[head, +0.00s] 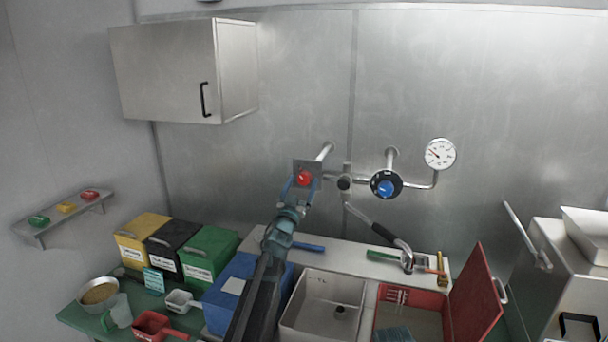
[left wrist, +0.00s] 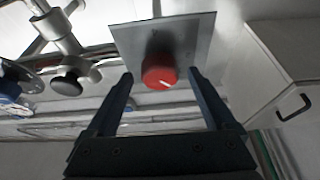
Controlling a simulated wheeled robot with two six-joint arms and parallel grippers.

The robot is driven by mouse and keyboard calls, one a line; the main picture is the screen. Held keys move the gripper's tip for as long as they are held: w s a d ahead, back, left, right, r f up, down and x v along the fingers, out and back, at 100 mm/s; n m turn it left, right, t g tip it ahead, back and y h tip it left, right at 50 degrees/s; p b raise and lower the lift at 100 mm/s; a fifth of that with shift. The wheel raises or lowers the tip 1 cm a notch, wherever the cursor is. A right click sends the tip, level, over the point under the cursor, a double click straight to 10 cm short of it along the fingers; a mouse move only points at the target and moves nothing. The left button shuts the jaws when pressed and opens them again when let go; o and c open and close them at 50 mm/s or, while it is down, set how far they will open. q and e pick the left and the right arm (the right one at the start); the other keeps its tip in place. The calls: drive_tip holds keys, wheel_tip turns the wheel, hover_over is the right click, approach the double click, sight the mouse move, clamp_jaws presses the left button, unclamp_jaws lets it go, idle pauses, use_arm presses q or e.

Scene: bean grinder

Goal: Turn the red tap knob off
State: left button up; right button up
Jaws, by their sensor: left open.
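The red tap knob (head: 304,178) sits on a square grey metal plate (head: 308,166) on the wall pipe. In the left wrist view the knob (left wrist: 159,72) shows a white pointer line and is centred on its plate (left wrist: 180,35). My left gripper (head: 300,186) is raised in front of the knob. In the left wrist view its two fingers (left wrist: 162,90) are open, one on each side of the knob with a gap on both sides. Whether the fingertips reach past the knob's face is hard to tell. My right gripper is not in view.
Right of the knob are a black valve knob (head: 345,183), a blue-centred dial (head: 385,185) and a pressure gauge (head: 440,153). A steel cabinet (head: 165,72) hangs upper left. Below are coloured bins (head: 208,254), a sink (head: 322,304) and a red lid (head: 474,297).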

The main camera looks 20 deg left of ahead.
use_arm(q)
drive_tip(key=shift+x, duration=1.15)
drive_tip(key=c, duration=1.4)
